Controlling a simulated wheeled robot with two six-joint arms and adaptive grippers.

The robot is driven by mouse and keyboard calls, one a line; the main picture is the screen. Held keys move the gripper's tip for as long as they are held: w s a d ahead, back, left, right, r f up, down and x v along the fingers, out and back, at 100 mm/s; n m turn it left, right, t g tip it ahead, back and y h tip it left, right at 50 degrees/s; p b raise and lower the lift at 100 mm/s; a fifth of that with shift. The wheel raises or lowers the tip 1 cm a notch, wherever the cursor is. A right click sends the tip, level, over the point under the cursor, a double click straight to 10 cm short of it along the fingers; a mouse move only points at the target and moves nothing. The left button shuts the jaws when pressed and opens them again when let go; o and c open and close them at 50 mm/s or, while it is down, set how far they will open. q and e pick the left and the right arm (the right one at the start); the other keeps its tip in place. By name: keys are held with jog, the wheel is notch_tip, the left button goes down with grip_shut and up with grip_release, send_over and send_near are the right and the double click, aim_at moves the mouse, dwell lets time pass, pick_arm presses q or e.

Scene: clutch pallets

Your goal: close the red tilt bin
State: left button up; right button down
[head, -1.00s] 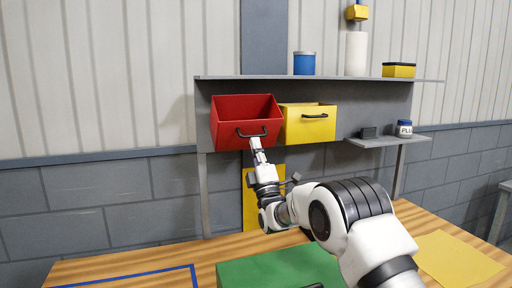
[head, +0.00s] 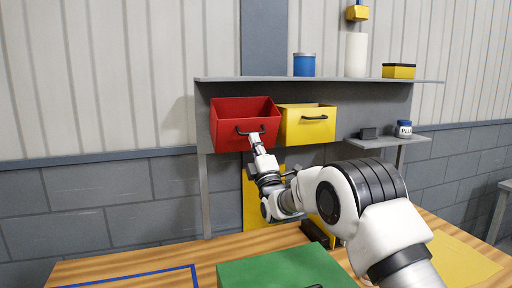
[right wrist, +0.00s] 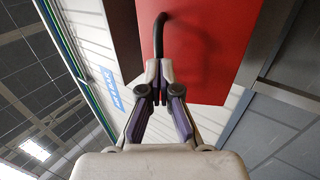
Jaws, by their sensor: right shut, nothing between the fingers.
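The red tilt bin (head: 228,136) hangs under the grey shelf on the left in the head view. It is tilted forward and open at the top, with a black handle (head: 241,132) on its front. My right gripper (head: 255,138) is at the lower front of the bin, just below the handle. In the right wrist view the red front (right wrist: 215,60) fills the upper middle. The shut, empty fingertips (right wrist: 160,68) are at the handle's near end (right wrist: 159,35); I cannot tell whether they touch. My left gripper is not in view.
A yellow tilt bin (head: 308,130) hangs right beside the red one. The grey shelf (head: 225,79) above carries a blue can (head: 304,65), a white cylinder (head: 356,54) and a yellow box (head: 398,71). A green box (head: 285,268) stands on the wooden table (head: 130,266) below.

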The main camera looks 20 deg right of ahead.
aim_at(250, 123)
jog(key=shift+w+r+g+p, duration=0.25)
jog(key=shift+r+g+p, duration=0.25)
jog(key=shift+r+p, duration=0.05)
jog(key=shift+w+r+g+p, duration=0.2)
jog(key=shift+r+g+p, duration=0.3)
jog(key=shift+r+p, duration=0.05)
jog(key=shift+w+r+g+p, duration=0.45)
jog(key=shift+g+p, duration=0.2)
jog(key=shift+g, duration=0.05)
jog(key=shift+w+r, duration=0.15)
jog(key=shift+w, duration=0.1)
jog(key=shift+w+r, duration=0.25)
jog(key=shift+w, duration=0.25)
